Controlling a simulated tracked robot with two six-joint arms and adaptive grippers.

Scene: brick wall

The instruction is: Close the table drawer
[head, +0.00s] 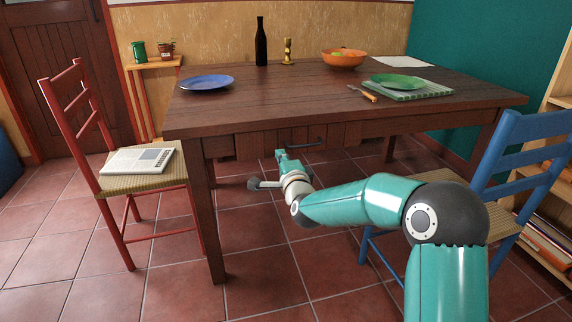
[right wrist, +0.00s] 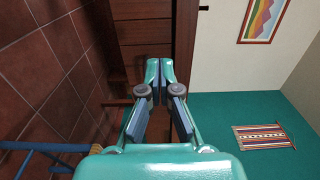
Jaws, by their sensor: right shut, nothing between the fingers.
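The dark wooden table (head: 300,98) stands ahead of me. Its drawer front (head: 262,142) is in the apron under the near edge, with a dark handle (head: 312,145). How far the drawer stands out is hard to tell. My right gripper (head: 281,154) is in front of and slightly below the drawer front, left of the handle. In the right wrist view its fingers (right wrist: 160,75) are together and empty, with brown wood (right wrist: 142,35) close beyond them. Contact cannot be made out. My left gripper is not in view.
A red chair (head: 130,180) with a newspaper stands left, a blue chair (head: 480,190) right. On the tabletop are a blue plate (head: 207,82), a bottle (head: 261,45), a candlestick (head: 288,52), an orange bowl (head: 343,60) and a green plate (head: 398,81). Floor below is clear.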

